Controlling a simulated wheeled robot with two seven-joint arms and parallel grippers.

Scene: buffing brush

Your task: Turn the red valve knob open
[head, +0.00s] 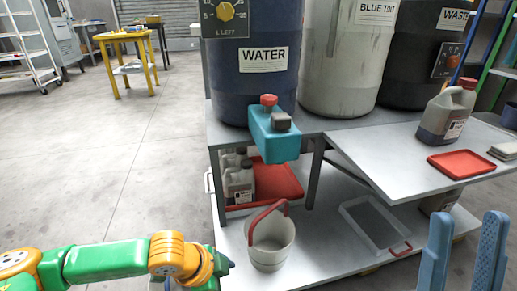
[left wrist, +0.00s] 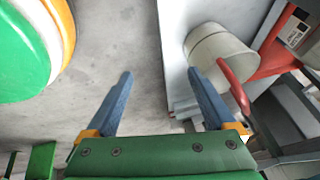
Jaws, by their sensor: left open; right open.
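The red valve knob (head: 268,100) sits on top of a teal valve block (head: 275,135) fixed below the dark blue WATER drum (head: 245,85). A grey part is beside the knob on the block. My right gripper (head: 467,215) is open and empty at the lower right of the head view, well away from the knob. My left arm reaches in at the lower left, with its fingers out of the head view. In the left wrist view my left gripper (left wrist: 160,75) is open and empty, close to the white bucket. The knob does not show there.
A white bucket (head: 270,245) with a red handle stands on the lower shelf below the valve; it also shows in the left wrist view (left wrist: 215,55). A grey jug (head: 447,112) and a red tray (head: 460,163) are on the side shelf. Open floor lies left.

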